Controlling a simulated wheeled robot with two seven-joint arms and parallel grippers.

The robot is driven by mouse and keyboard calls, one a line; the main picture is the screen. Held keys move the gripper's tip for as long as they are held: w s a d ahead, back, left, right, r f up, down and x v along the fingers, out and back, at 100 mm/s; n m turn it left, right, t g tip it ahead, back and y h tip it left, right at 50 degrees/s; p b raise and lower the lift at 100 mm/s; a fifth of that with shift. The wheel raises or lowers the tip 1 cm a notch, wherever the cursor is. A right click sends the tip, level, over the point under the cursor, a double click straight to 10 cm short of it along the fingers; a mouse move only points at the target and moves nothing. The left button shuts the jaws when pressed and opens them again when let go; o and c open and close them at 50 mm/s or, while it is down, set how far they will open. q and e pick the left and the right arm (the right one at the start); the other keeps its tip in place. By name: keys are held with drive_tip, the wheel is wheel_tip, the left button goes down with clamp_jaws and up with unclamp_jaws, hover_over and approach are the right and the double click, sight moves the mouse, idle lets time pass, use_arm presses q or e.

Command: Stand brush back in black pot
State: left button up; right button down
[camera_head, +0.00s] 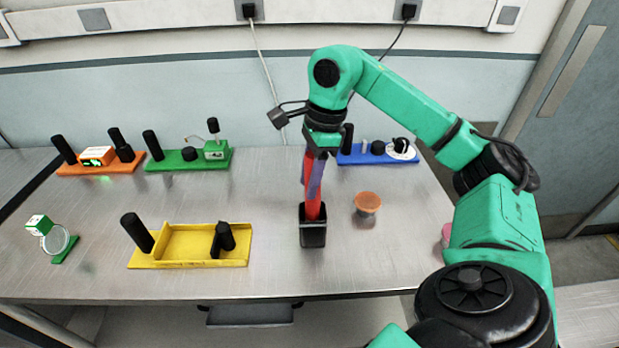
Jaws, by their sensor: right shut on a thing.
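The black pot (313,238) stands upright on the metal table, right of the yellow tray. My right gripper (318,155) points down above the pot and is shut on the brush. The brush shows as a long red piece (312,200), close to upright, with a purple strip beside its upper part. Its lower end overlaps the pot's mouth and seems to be inside it; whether it touches the bottom is hidden. The fingertips are hard to make out against the brush. My left gripper is not in view.
An orange cup-like thing (367,203) stands close right of the pot. The yellow tray (190,262) with black posts lies left. Orange (72,170), green (187,163) and blue (350,158) modules line the back. A small green stand (65,250) is far left.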

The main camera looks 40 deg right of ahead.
drive_tip(key=shift+c, duration=2)
unclamp_jaws()
drive_tip(key=r, duration=0.2)
drive_tip(key=r+p, duration=0.1)
drive_tip(key=r, duration=0.1)
drive_tip(key=d+r, duration=0.1)
drive_tip(key=r, duration=0.1)
drive_tip(key=shift+s+r+p, duration=0.15)
drive_tip(key=shift+r+p, duration=0.15)
wheel_tip(320, 180, up, 8)
drive_tip(key=d+p, duration=0.1)
drive_tip(key=p, duration=0.5)
drive_tip(key=shift+s+d+f, duration=0.15)
drive_tip(key=shift+s+d, duration=0.15)
drive_tip(key=shift+s, duration=0.1)
drive_tip(key=shift+f, duration=0.1)
